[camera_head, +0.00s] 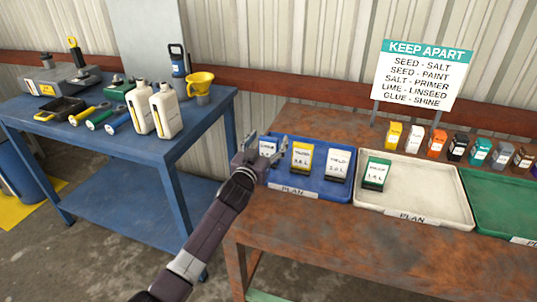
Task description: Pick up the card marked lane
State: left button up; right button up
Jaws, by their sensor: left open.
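A white card (267,149) stands at the left end of the blue tray (308,190). Its print is too small and too covered to read surely as lane. My left gripper (268,139) is open at this card, with fingertips on either side of its top; I cannot tell if they touch it. A yellow card (302,157) and another white card (338,164) stand to its right in the same tray. A green-topped card (376,173) stands in the white tray (430,190). My right gripper is out of view.
The trays sit on a rusty table (330,246), with a green tray (505,205) at right. Several small coloured packs line the back below the KEEP APART sign (423,75).

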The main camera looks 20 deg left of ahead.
pick_arm(q)
jog(key=shift+w, duration=0.2)
jog(key=shift+c, duration=0.5)
jog(key=c, duration=1.5)
jog(key=shift+c, duration=0.2)
